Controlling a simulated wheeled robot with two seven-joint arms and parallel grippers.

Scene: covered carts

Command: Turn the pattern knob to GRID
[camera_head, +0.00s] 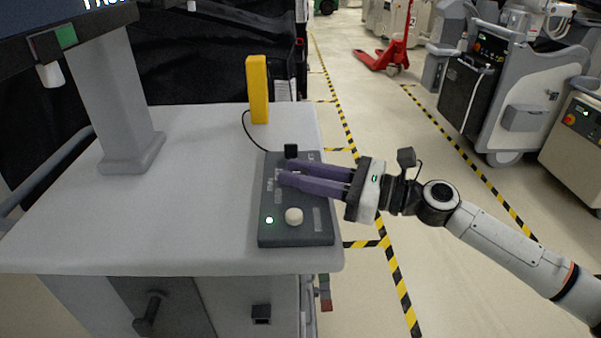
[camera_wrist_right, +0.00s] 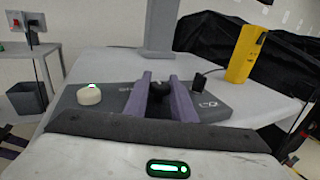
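A dark grey control box (camera_head: 296,229) lies on the cart's white top, with a cream round button (camera_head: 293,216) and a lit green lamp (camera_head: 269,220) at its near end. In the right wrist view a black round knob (camera_wrist_right: 160,88) shows between the fingers of my right gripper (camera_wrist_right: 161,75); its pointer and the GRID label are not readable. In the head view my right gripper (camera_head: 284,172) reaches over the box from the right, its purple fingers a little apart, hiding the knob. Whether they press on it is unclear.
A small black block (camera_head: 291,151) stands at the box's far end, near a cable. A yellow upright block (camera_head: 258,90) stands behind it. A grey monitor post (camera_head: 120,100) rises at left. The white cart top (camera_head: 190,210) is clear left of the box.

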